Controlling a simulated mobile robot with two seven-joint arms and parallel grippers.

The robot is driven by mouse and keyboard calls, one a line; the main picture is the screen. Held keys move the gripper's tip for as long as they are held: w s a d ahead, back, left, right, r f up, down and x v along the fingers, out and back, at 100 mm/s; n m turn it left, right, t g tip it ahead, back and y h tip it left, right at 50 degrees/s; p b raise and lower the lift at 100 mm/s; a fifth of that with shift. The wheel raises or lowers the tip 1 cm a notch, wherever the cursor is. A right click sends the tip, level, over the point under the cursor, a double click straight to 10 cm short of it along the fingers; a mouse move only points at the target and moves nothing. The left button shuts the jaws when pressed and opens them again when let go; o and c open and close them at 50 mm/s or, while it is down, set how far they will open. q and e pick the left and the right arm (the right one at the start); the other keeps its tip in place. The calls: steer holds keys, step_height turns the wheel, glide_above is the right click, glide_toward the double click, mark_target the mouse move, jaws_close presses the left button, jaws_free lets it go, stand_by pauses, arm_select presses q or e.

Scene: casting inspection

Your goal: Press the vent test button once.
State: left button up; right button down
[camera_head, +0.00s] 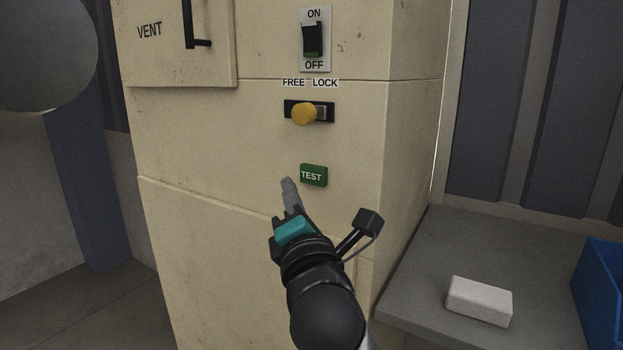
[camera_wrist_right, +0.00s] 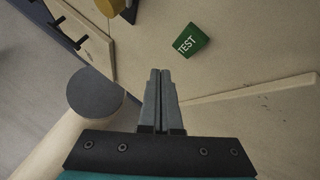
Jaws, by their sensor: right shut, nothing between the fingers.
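The green TEST button (camera_head: 313,175) sits on the front of the cream cabinet (camera_head: 215,150), below a yellow knob. It also shows in the right wrist view (camera_wrist_right: 190,40), up and to the right of my fingertips. My right gripper (camera_head: 287,183) is shut and empty, its fingers pointing at the cabinet front just left of and slightly below the button in the head view. In the right wrist view, the closed fingertips (camera_wrist_right: 160,72) look apart from the button. Whether they touch the panel I cannot tell. My left gripper is not in view.
Above the button are a yellow knob (camera_head: 304,113) on a FREE/LOCK slot and an ON/OFF switch (camera_head: 313,40). A door marked VENT (camera_head: 160,50) has a black handle. At right, a grey table (camera_head: 420,290) holds a white block (camera_head: 479,301) and a blue bin (camera_head: 600,290).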

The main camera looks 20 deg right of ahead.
mark_target(306, 184)
steer(key=shift+w+d+p, duration=0.45)
steer(key=shift+w+d, duration=0.7)
steer(key=shift+d, duration=0.3)
stand_by(1.1)
steer(key=shift+w+d+p, duration=0.25)
steer(key=shift+d+p, duration=0.1)
steer(key=shift+w+d, duration=0.25)
stand_by(0.7)
stand_by(0.3)
steer(key=shift+s+a+r+p, duration=0.1)
steer(key=shift+s+a+p, duration=0.3)
steer(key=shift+a+p, duration=0.05)
steer(key=shift+s+a, duration=0.15)
steer(key=shift+a, duration=0.1)
